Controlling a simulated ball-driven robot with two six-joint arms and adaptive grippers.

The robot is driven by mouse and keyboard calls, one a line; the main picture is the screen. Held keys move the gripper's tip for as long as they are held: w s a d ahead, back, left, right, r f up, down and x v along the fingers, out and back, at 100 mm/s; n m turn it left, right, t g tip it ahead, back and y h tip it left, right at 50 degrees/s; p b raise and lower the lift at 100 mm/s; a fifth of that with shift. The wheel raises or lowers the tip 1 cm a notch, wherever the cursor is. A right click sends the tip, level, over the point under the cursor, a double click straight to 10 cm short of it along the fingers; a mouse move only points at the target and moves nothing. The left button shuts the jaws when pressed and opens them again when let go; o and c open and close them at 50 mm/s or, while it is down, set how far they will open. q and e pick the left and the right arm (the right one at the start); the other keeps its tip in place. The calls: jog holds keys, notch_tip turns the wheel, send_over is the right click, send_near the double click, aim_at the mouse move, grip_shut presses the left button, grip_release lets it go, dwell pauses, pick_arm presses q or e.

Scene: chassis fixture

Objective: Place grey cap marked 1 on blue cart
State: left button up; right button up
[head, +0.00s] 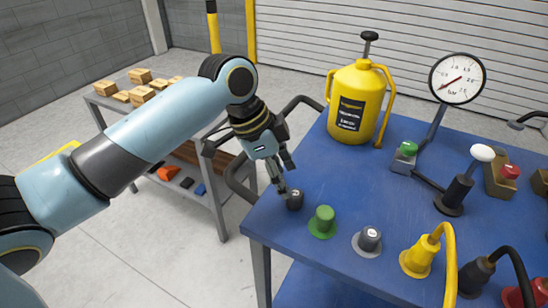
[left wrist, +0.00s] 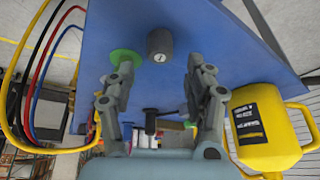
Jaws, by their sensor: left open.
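The grey cap marked 1 (head: 295,199) stands upright on the blue cart (head: 345,185) near its left front corner. It also shows in the left wrist view (left wrist: 161,45), with the 1 readable on its end. My left gripper (head: 281,184) comes down beside the cap in the head view, very close to it. In the left wrist view my left gripper (left wrist: 162,70) is open, with its fingers spread to either side and the cap beyond the tips. Whether a finger touches the cap I cannot tell. My right gripper is not in view.
A green cap on a green base (head: 322,221) stands close to the right of the cap. Another grey cap (head: 370,239) and a yellow plug (head: 420,256) follow. A yellow canister (head: 355,100) and a pressure gauge (head: 458,79) stand farther back. Blue surface between them is free.

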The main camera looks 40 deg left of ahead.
pick_arm(q)
jog(key=v, duration=0.5)
jog(key=shift+s+a+r, duration=0.1)
jog(key=shift+r, duration=0.25)
